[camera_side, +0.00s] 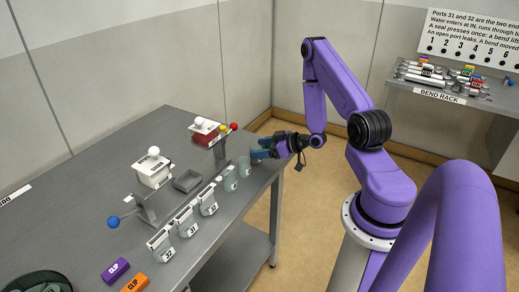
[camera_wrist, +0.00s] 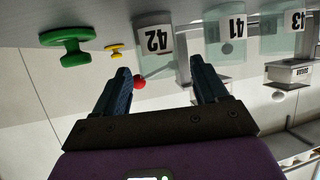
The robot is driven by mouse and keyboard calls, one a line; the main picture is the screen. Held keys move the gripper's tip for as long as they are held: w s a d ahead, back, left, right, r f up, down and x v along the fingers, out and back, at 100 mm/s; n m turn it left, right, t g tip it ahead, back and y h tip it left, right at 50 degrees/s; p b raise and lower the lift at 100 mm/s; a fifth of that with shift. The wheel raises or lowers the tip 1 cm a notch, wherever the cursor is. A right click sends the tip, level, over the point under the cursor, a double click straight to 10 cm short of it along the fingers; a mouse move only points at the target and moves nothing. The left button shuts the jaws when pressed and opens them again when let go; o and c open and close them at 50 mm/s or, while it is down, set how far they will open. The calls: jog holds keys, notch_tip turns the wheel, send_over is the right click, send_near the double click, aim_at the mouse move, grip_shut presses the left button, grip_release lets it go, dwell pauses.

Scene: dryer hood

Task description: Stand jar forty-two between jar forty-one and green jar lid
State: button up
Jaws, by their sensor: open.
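The wrist view shows the scene upside down. In it, jar forty-two (camera_wrist: 158,41), clear with a white label, stands upright just ahead of and between my fingertips, apparently not gripped. Jar forty-one (camera_wrist: 227,48) stands to its right in the picture. The green jar lid (camera_wrist: 68,48), a knob shape, is to its left, beyond a small yellow one. My gripper (camera_wrist: 160,70) is open. In the side view my gripper (camera_side: 257,154) is at the table's right end, by two clear jars (camera_side: 230,182) whose numbers I cannot read. The green lid is not visible there.
Jar forty-three (camera_wrist: 282,42) stands beyond jar forty-one. A red ball (camera_wrist: 139,82) shows behind jar forty-two. Purple (camera_side: 115,270) and orange clips lie nearer the camera.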

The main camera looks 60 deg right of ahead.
jog(key=v, duration=0.6)
jog(key=shift+s+r, duration=0.1)
jog(key=shift+s, duration=0.15)
jog(key=n+g, duration=0.1)
jog(key=w+n+g, duration=0.1)
jog(key=w+f+n+g, duration=0.1)
jog(key=shift+w+a, duration=0.1)
jog(key=shift+a, duration=0.25)
jog(key=shift+w+a+r+n+g, duration=0.1)
jog(key=shift+w+r+n+g, duration=0.15)
jog(key=shift+w+n+g, duration=0.5)
jog(key=s+a+r+n+g+h, duration=0.15)
jog(key=a+r, duration=0.25)
jog(key=a, duration=0.5)
jog(key=s+a+r+n+g, duration=0.1)
jog(key=a+r+n+g, duration=0.15)
jog(key=a+r, duration=0.45)
jog(key=s+a+r+g, duration=0.1)
jog(key=s+a+r, duration=0.1)
jog(key=s, duration=0.4)
jog(key=s+a+r+n+g, duration=0.1)
jog(key=s+a+g, duration=0.1)
jog(key=s+a, duration=0.2)
jog(key=s+a+r+n+g, duration=0.1)
jog(key=s+a+r, duration=0.1)
jog(key=s, duration=0.8)
jog(key=shift+s+a+r+h, duration=0.2)
jog(key=shift+a+r+h, duration=0.15)
jog(key=shift+a, duration=0.4)
